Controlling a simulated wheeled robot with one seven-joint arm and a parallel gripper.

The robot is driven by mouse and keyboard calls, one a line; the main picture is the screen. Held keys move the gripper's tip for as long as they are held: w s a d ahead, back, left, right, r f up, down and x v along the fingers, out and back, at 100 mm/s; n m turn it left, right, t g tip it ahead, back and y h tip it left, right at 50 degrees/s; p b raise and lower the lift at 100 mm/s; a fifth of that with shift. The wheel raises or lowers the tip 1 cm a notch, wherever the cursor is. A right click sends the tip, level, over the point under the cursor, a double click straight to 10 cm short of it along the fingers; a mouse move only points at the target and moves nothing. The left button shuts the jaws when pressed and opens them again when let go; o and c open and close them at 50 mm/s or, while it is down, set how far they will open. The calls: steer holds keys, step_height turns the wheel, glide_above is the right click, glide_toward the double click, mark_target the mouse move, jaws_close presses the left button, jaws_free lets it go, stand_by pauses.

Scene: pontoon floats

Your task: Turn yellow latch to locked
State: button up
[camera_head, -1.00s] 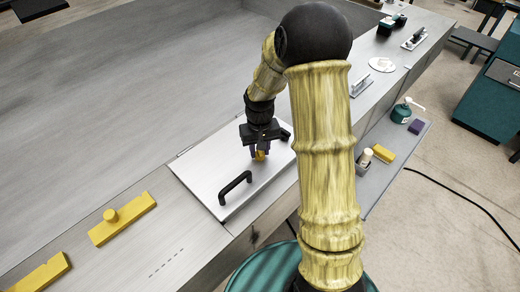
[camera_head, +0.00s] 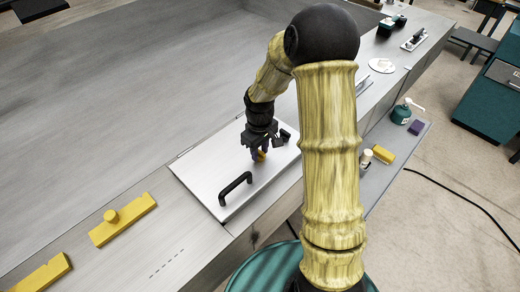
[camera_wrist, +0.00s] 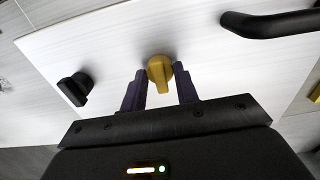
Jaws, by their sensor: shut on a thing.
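The yellow latch (camera_wrist: 160,71) is a small knob with a pointed grip on a pale hatch cover (camera_head: 213,177). In the wrist view it sits between the two dark purple fingers of my gripper (camera_wrist: 161,72), which is shut on it. In the head view the yellow latch (camera_head: 261,156) shows just under my gripper (camera_head: 259,154), partly hidden by the fingers. No lock marking is readable.
A black bar handle (camera_head: 235,188) stands on the cover's near part, and a black knob (camera_wrist: 75,88) sits beside the latch. A yellow block with a peg (camera_head: 122,219) lies left on the deck. A side shelf (camera_head: 400,150) holds bottles and sponges.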

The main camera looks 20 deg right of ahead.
mark_target(260, 152)
steer(key=o, duration=1)
step_height(260, 152, up, 18)
steer(key=b, duration=0.3)
steer(key=shift+f, duration=0.25)
steer(key=s+f+m+t, duration=0.1)
steer(key=s+f+m, duration=0.1)
steer(key=s+f, duration=0.2)
steer(key=s+f+m+b, duration=0.1)
steer(key=s+f+m, duration=0.1)
steer(key=s+f, duration=0.2)
steer(key=s+f+m+t+b, duration=0.1)
steer(key=s+f+m, duration=0.1)
steer(key=s+f, duration=0.2)
steer(key=shift+s+f+t, duration=0.15)
steer(key=shift+s+f, duration=0.05)
steer(key=shift+s, duration=0.7)
steer(key=shift+s+f+t, duration=0.15)
steer(key=shift+s, duration=0.7)
